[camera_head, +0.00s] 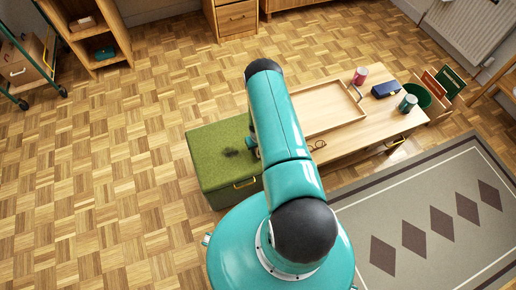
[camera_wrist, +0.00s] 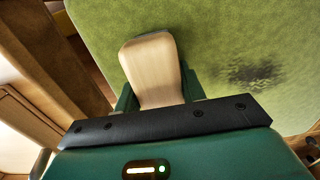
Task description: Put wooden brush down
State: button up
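The wooden brush (camera_wrist: 152,65) shows in the wrist view as a pale, rounded wooden block. My gripper (camera_wrist: 158,90) has a teal finger against each side of it and looks shut on it. Behind the brush is the green fabric top of a box-like seat (camera_wrist: 225,35). I cannot tell whether the brush touches that top. In the head view the green seat (camera_head: 212,165) stands left of my arm. The brush and most of my gripper are hidden behind my arm there, at the seat's right edge.
A dark patch (camera_head: 232,153) marks the seat top. A low wooden table (camera_head: 352,140) adjoins it, bearing a tray (camera_head: 330,122), a red can (camera_head: 360,76), a blue case (camera_head: 385,90), a green can (camera_head: 408,103) and glasses (camera_head: 317,145). Parquet floor at left is clear.

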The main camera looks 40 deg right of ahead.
jog(key=shift+o, duration=0.4)
notch_tip(320, 180, up, 12)
jog(key=shift+r, duration=0.1)
jog(key=w+a+r+t, duration=0.1)
jog(key=w+a+r, duration=0.15)
jog(key=r, duration=0.95)
jog(key=w+a+r+n+t, duration=0.1)
jog(key=a+r, duration=0.3)
jog(key=r, duration=0.8)
jog(key=w+a+r+t, duration=0.1)
jog(key=a+r, duration=0.2)
jog(key=r, duration=0.9)
jog(key=s+a+r+n+t, duration=0.1)
jog(key=s+a+r, duration=0.35)
jog(key=r, duration=0.35)
jog(key=s+a+r, duration=0.4)
jog(key=s+r, duration=0.1)
jog(key=r, duration=0.2)
jog(key=s+a+r, duration=0.2)
jog(key=s+r, duration=0.1)
jog(key=s, duration=0.3)
jog(key=s+a+r+n+t, duration=0.1)
jog(key=s+a+r, duration=0.1)
jog(key=s, duration=0.5)
jog(key=shift+a+r+t, duration=0.3)
jog(key=shift+r, duration=0.35)
jog(key=shift+o, duration=0.4)
